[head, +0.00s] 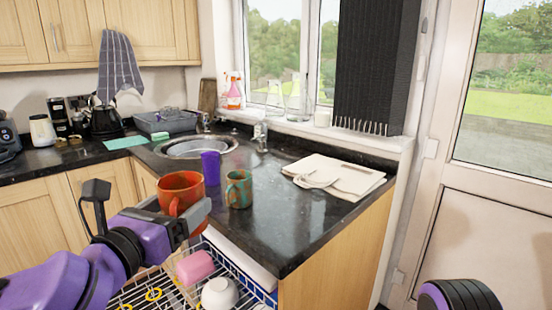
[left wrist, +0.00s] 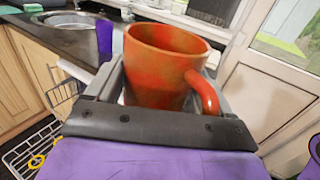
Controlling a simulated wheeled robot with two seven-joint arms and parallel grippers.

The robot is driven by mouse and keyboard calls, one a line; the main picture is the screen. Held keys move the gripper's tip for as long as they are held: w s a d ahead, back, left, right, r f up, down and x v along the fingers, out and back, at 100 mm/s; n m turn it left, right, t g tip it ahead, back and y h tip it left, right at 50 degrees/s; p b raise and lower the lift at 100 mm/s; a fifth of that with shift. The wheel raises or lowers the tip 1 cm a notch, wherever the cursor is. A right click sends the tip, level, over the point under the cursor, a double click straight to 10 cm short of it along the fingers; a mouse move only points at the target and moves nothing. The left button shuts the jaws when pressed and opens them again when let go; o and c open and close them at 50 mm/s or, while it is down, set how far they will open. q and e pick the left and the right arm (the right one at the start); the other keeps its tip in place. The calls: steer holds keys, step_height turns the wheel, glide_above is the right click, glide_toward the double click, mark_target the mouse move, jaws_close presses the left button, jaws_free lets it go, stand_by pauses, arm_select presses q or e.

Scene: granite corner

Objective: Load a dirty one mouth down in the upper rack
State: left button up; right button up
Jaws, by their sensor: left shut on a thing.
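My left gripper (head: 182,213) is shut on an orange-red mug (head: 181,188), held upright with its mouth up, above and left of the counter's front edge. In the left wrist view, the mug (left wrist: 160,70) sits between the fingers, with darker smears on its wall and its handle to the right. A teal and brown patterned mug (head: 239,190) and a purple cup (head: 211,168) stand upright on the counter. The pulled-out dishwasher rack (head: 135,294) is low in front, partly hidden by my left arm. It holds a pink item (head: 194,267) and a white bowl (head: 219,294).
The dark granite counter (head: 290,220) has clear room at its front right. A cloth with white dishes (head: 335,177) lies toward the back right. A sink (head: 198,148) and tap (head: 261,133) are behind the cups. A white door (head: 470,210) is at right.

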arm_select(q)
steer(key=w+a+f+n+y, duration=0.2)
steer(key=w+a+y, duration=0.1)
steer(key=shift+w+f+t, duration=0.15)
steer(key=shift+f+t, duration=0.15)
steer(key=shift+f, duration=0.05)
steer(key=s+f+m+y+p, duration=0.2)
steer(key=f+m, duration=0.8)
steer(key=f, duration=1.4)
steer(key=shift+s+m+y+p, duration=0.3)
steer(key=shift+s+p, duration=0.1)
steer(key=shift+s, duration=0.65)
